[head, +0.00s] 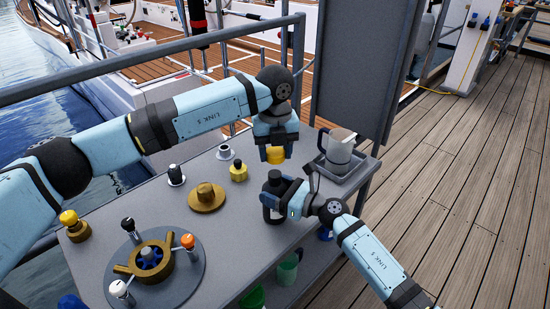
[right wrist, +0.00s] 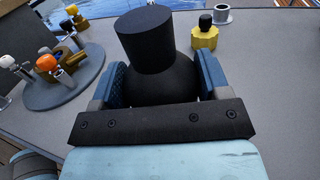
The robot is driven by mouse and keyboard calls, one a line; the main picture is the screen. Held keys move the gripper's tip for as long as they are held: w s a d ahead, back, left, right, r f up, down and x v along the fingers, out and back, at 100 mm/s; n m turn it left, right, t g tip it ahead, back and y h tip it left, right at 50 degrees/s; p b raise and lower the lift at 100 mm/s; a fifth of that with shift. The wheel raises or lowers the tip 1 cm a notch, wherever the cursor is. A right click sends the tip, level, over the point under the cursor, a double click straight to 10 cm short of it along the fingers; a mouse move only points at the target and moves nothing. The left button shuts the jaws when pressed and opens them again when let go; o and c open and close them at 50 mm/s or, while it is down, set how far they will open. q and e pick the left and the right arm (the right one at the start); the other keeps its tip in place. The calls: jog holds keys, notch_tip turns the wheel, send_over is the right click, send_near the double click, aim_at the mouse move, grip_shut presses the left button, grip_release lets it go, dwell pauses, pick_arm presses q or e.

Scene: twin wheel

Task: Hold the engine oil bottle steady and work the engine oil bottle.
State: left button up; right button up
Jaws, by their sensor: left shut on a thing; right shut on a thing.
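The engine oil bottle, a black bottle (head: 270,212) with a thick black cylindrical top, stands upright near the table's right edge. My right gripper (head: 285,200) is shut on it. In the right wrist view the bottle (right wrist: 152,45) sits between the two blue finger pads of my right gripper (right wrist: 158,88). My left gripper (head: 276,148) points down, behind and above the bottle in the head view. It is shut on a short yellow cap-like piece (head: 275,156), which is apart from the bottle's top. Whether this piece belongs to the bottle I cannot tell.
A grey tray (head: 345,178) with a clear jug (head: 341,146) stands right of the bottle. A round base with a brass wheel (head: 150,258) is at front left.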

jog(key=o, duration=1.8)
jog(key=shift+d, duration=0.1)
